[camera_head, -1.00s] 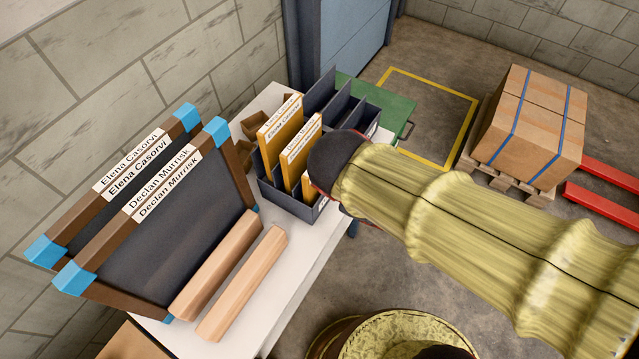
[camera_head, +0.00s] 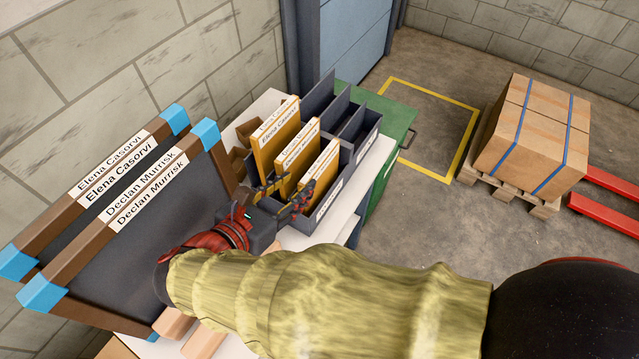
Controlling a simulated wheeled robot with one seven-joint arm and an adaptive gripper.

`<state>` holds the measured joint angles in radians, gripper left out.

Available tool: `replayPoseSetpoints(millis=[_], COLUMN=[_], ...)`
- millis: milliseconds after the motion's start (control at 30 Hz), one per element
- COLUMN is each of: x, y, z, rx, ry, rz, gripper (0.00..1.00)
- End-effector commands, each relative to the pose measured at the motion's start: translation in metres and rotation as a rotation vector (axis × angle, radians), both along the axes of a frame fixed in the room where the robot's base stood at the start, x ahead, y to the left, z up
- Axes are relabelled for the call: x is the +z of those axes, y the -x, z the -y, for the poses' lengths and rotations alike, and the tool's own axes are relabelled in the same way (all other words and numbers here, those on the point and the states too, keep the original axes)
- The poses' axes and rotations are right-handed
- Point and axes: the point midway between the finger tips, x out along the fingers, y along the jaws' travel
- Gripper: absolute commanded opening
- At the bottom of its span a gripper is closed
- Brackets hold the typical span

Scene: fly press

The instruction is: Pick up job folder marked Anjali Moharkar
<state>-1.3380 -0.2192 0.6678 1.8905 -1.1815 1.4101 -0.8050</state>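Three yellow job folders stand upright in a dark divided rack (camera_head: 372,140) on the table. The rear-left folder reads Elena Casorvi (camera_head: 272,140), and the middle one appears to read Declan Murrisk (camera_head: 297,158). The label on the front-right folder (camera_head: 319,170) is too small to read; I can read Anjali Moharkar nowhere. My gripper (camera_head: 288,186) is at the rack's near side, its two fingers spread apart and pointing toward the folders. The fingers overlap the lower part of the middle and front-right folders in the picture. I cannot tell whether they touch.
Two framed dark screens (camera_head: 150,215), labelled Elena Casorvi and Declan Murrisk, lean at the left. Wooden bars (camera_head: 205,340) lie partly under my arm. A green cabinet (camera_head: 398,125) stands behind the table. Boxes on a pallet (camera_head: 530,135) stand on the floor at right.

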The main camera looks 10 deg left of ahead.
Motion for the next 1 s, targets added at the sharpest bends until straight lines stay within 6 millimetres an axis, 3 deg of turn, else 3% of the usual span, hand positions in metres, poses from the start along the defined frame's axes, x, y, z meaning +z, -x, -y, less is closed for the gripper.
replayPoseSetpoints(millis=[200,467,800,1000], x=[-0.016,-0.022,-0.042,-0.043], y=[-0.03,-0.046,-0.086,-0.092], z=[0.014,0.021,0.037,0.04], rx=[-0.004,-0.004,-0.005,-0.003], ry=[0.0,-0.002,-0.003,-0.002], rz=[0.0,0.0,-0.001,-0.001], gripper=[0.35,0.35,0.35,0.35])
